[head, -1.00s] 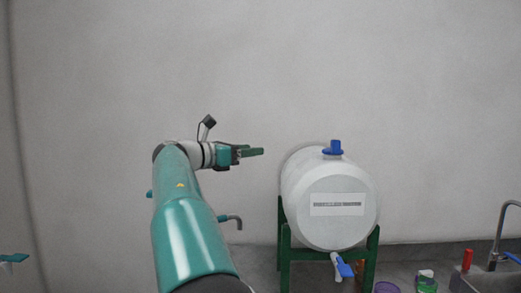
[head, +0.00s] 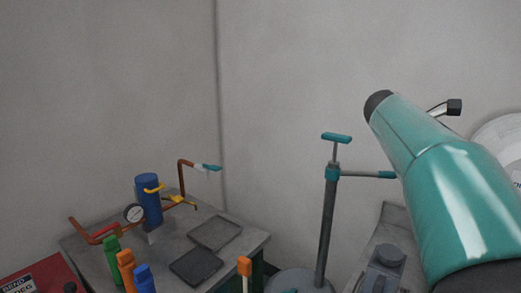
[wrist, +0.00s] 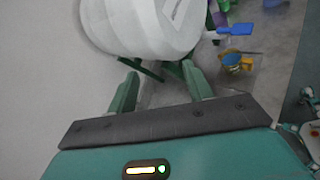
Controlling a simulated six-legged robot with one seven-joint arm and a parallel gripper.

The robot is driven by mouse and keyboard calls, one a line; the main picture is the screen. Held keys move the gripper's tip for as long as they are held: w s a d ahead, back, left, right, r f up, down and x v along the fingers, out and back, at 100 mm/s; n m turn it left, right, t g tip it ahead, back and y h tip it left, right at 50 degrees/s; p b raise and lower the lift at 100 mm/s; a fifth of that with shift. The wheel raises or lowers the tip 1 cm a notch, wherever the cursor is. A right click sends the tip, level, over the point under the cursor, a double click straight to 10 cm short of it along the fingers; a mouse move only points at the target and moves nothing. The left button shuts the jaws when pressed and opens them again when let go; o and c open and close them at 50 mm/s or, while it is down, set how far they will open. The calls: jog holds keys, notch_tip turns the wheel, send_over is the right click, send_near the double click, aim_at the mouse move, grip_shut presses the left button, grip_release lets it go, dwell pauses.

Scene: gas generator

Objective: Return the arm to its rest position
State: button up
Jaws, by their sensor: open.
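My gripper (wrist: 161,90) shows in the wrist view with its two green fingers spread apart and nothing between them. Beyond the fingertips is the white tank (wrist: 145,25) on its green stand. In the head view my teal arm reaches up at the right, and the gripper is hidden behind it or out of frame. The tank's pale edge (head: 498,140) shows behind my arm at the right border.
A teal-handled pump (head: 328,205) stands left of my arm. A bench (head: 245,238) at the left carries a blue cylinder (head: 147,200), a gauge (head: 134,213) and copper pipes. Colored bottles (head: 126,268) stand in front.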

jog(key=s+a+f+m+t+y, duration=0.3)
jog(key=s+a+f+m+y, duration=0.9)
jog(key=s+a+f, duration=1.1)
jog(key=a+f+m, duration=0.1)
jog(key=a+m, duration=0.1)
jog(key=a, duration=0.2)
jog(key=shift+s+f+t, duration=0.3)
jog(key=shift+s+f, duration=0.1)
jog(key=c, duration=0.3)
jog(key=shift+d, duration=0.1)
